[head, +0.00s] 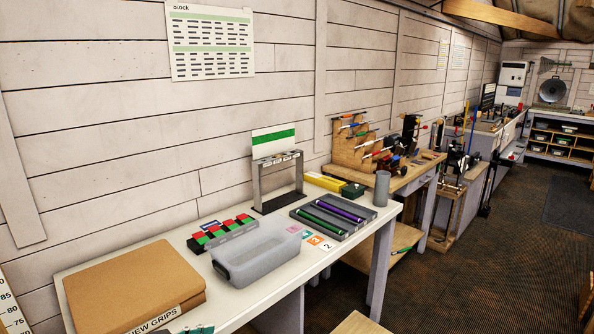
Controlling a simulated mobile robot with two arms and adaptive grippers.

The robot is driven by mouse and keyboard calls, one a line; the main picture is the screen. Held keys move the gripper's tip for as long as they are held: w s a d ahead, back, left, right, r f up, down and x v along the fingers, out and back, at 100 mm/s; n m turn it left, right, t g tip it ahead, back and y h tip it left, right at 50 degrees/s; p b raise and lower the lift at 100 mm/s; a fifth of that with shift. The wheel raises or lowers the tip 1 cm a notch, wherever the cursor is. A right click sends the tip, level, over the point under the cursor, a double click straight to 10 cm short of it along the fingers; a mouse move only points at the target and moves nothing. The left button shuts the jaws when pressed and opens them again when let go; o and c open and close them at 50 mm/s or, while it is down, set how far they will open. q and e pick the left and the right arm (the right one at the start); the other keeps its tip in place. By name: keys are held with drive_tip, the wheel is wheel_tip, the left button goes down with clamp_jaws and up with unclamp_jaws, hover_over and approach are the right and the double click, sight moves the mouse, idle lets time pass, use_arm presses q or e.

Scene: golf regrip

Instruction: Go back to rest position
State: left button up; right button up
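Neither of my grippers can be made out in the head view. On the white bench (268,296), a dark grey tray (350,230) holds a green grip (319,222) and a purple grip (338,208) side by side in its grooves. A translucent grey plastic bin (257,254) stands in front of a rack with red and green pieces (222,231). A cardboard box marked "NEW GRIPS" (133,282) sits at the left end of the bench. A teal-tipped item at the bottom edge is mostly cut off, so I cannot tell what it is.
A grey metal stand with a green-striped card (274,145) rises at the bench's back. A grey cylinder (382,188) and a yellow box (325,182) are at the far end. Dark floor (480,260) is open on the right.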

use_arm(q)
drive_tip(key=s+a+f+n+g+y, duration=0.1)
drive_tip(key=s+a+f+n+y, duration=0.15)
drive_tip(key=f, duration=0.85)
drive_tip(key=s+a+f+n+g+y, duration=0.1)
drive_tip(key=s+a+f+n+y, duration=0.2)
drive_tip(key=f, duration=0.9)
drive_tip(key=s+a+f+n+g+y, duration=0.1)
drive_tip(key=s+a+f+y, duration=0.2)
drive_tip(key=f, duration=0.8)
drive_tip(key=s+f+g, duration=0.2)
drive_tip(key=s+f, duration=1.1)
drive_tip(key=s, duration=0.2)
drive_tip(key=s+d+f+g, duration=0.1)
drive_tip(key=s+f, duration=0.3)
drive_tip(key=s, duration=0.7)
drive_tip(key=s+d+f+g+y, duration=0.1)
drive_tip(key=s+f, duration=0.3)
drive_tip(key=s, duration=0.8)
drive_tip(key=shift+s+d+f+m+g, duration=0.2)
drive_tip(key=shift+d+f+m+g, duration=0.1)
drive_tip(key=shift+d+m+g, duration=0.25)
use_arm(e)
drive_tip(key=shift+s+f, duration=0.1)
drive_tip(key=shift+s, duration=0.9)
use_arm(q)
drive_tip(key=shift+y, duration=0.25)
use_arm(e)
drive_tip(key=shift+d, duration=0.25)
